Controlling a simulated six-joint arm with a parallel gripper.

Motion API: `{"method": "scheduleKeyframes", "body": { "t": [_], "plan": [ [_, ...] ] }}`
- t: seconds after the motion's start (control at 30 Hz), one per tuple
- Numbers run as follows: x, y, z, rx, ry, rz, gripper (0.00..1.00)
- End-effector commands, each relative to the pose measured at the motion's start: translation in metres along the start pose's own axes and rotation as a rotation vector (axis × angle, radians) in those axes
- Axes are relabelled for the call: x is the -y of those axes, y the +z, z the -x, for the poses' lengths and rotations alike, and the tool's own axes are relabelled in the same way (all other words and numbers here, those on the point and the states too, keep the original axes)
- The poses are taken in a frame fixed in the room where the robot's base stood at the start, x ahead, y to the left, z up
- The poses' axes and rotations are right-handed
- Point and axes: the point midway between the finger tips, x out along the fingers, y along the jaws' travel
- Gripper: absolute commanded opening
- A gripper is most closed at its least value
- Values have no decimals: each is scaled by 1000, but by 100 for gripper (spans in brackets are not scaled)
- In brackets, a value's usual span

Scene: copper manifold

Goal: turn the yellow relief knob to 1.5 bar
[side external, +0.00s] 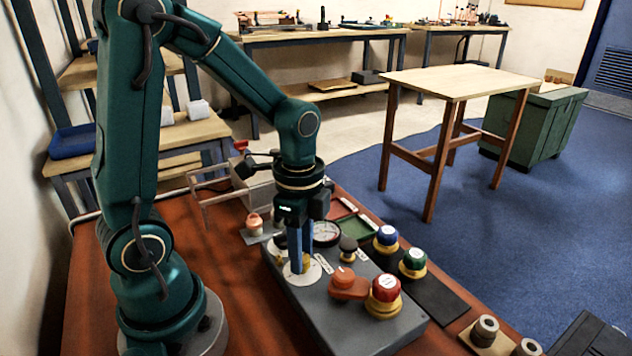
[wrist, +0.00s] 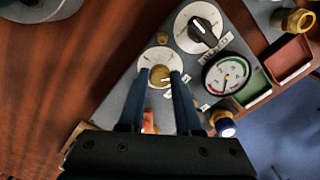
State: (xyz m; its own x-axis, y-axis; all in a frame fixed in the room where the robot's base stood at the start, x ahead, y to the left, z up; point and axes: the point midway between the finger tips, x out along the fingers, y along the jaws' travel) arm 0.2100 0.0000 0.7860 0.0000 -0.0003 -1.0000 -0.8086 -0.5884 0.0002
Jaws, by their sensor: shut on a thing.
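The yellow relief knob (wrist: 160,76) is a small brass-yellow knob on a round white dial plate (wrist: 150,57). The dial plate also shows in the side external view (side external: 299,279), on a grey panel box (side external: 348,305). My gripper (side external: 302,266) points straight down over the plate. Its two blue fingers (wrist: 160,80) are shut on the knob, one on each side. The scale marks and the knob's pointing direction are too small or hidden to read. A round pressure gauge (wrist: 228,74) sits beside the dial, also in the side external view (side external: 324,233).
A black knob on a white dial (wrist: 204,27) is close by on the panel. An orange lever (side external: 348,288) and a red-capped valve (side external: 385,290) stand at the panel's near right. Blue (side external: 386,236) and green (side external: 414,260) capped valves stand beyond its right edge.

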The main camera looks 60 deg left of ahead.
Motion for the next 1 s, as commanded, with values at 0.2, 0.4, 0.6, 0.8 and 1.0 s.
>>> {"method": "scheduleKeyframes", "body": {
  "t": [0.2,0.4,0.6,0.8,1.0],
  "plan": [
    [0,0,1,0,-1,204,0],
    [0,0,1,0,-1,394,0],
    [0,0,1,0,-1,584,0],
    [0,0,1,0,-1,773,0],
    [0,0,1,0,-1,963,0]
  ]
}}
